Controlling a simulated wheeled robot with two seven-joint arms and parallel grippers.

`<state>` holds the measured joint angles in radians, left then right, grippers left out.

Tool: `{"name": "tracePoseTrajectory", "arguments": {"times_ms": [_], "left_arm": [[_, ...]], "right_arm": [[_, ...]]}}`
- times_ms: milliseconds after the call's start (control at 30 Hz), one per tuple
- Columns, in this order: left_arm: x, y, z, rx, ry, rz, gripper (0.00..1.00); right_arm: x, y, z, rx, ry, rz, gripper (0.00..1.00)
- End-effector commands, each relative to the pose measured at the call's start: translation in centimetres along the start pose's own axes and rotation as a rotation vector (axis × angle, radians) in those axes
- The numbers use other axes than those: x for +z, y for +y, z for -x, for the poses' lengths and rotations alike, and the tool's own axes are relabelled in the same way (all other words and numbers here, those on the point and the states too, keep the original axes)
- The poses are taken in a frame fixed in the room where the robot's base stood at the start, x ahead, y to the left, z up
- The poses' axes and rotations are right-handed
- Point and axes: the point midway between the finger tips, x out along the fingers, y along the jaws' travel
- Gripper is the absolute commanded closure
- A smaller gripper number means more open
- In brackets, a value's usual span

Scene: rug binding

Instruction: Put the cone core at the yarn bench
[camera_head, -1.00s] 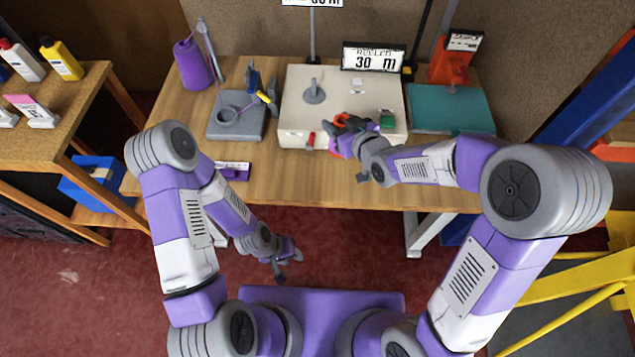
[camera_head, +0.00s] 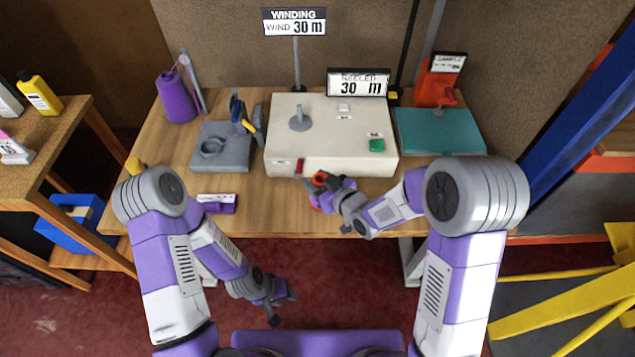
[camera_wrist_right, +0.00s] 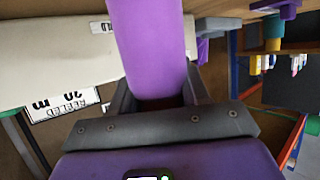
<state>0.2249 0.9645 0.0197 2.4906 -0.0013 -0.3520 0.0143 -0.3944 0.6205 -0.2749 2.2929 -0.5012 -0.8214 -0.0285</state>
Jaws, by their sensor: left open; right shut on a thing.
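My right gripper (camera_head: 318,193) is shut on a purple, tube-like piece (camera_wrist_right: 148,45), which I take to be the cone core. The right wrist view shows the piece between the dark fingers. In the head view red-orange shows at the gripper, and much of the piece is hidden. This gripper is over the front part of the wooden bench (camera_head: 275,215), in front of the cream winding machine (camera_head: 325,130). My left gripper (camera_head: 283,303) is open and empty, low over the red floor. Which bench is the yarn bench cannot be told.
A purple cone (camera_head: 177,98) and a grey stand (camera_head: 220,148) are on the bench's left. A purple labelled block (camera_head: 216,203) lies near its front edge. A teal plate (camera_head: 440,132) is at right. Another wooden table (camera_head: 60,155) with bottles stands left, and yellow bars (camera_head: 570,305) are at right.

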Motion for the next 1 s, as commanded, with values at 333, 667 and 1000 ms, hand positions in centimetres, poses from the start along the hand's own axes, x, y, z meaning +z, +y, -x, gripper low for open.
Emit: {"name": "tracePoseTrajectory", "arguments": {"times_ms": [333,667,1000], "left_arm": [[0.0,-0.2,-0.4,0.0,0.0,0.0,0.58],[0.0,-0.1,-0.3,0.0,0.0,0.0,0.58],[0.0,0.2,0.5,0.0,0.0,0.0,0.58]], "right_arm": [[0.2,0.0,-0.1,0.0,0.001,0.0,0.53],[0.1,0.0,-0.1,0.0,0.001,0.0,0.29],[-0.3,0.1,1.9,0.003,0.001,-0.002,0.29]]}}
